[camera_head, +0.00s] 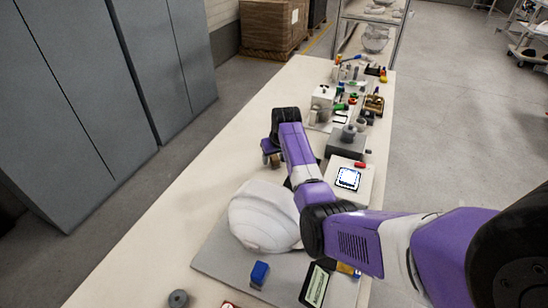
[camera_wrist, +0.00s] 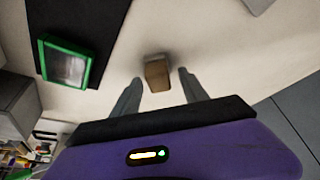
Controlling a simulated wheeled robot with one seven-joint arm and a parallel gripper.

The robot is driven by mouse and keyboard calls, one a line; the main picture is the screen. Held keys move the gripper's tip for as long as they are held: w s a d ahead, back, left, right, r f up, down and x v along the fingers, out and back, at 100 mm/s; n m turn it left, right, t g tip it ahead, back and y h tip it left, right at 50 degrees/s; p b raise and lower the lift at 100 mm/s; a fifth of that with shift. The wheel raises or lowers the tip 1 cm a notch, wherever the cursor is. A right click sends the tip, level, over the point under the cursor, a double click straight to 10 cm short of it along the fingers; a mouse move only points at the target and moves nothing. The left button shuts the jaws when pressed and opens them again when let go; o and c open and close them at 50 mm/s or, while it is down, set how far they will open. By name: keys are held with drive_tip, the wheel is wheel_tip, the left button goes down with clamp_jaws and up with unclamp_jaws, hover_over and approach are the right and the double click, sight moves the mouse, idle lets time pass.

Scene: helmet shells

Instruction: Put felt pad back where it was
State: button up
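A small brown block-like piece (camera_wrist: 157,76) with a lighter top lies on the pale table between my gripper's (camera_wrist: 160,79) two fingers in the wrist view. It may be the felt pad, but I cannot tell for sure. The fingers are apart, with a gap on each side of the piece. In the head view my gripper (camera_head: 272,159) points down over the left half of the table, beyond the white helmet shell (camera_head: 262,217). A bit of brown shows under it there, mostly hidden.
The helmet shell rests on a grey mat (camera_head: 213,258) with a blue block (camera_head: 260,273) and a dark display (camera_head: 314,285). A green-framed item (camera_wrist: 66,62) lies on a dark surface in the wrist view. Tools crowd the table's far end.

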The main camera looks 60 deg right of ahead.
drive_tip(key=shift+r, duration=0.1)
drive_tip(key=v, duration=1.2)
idle(0.4)
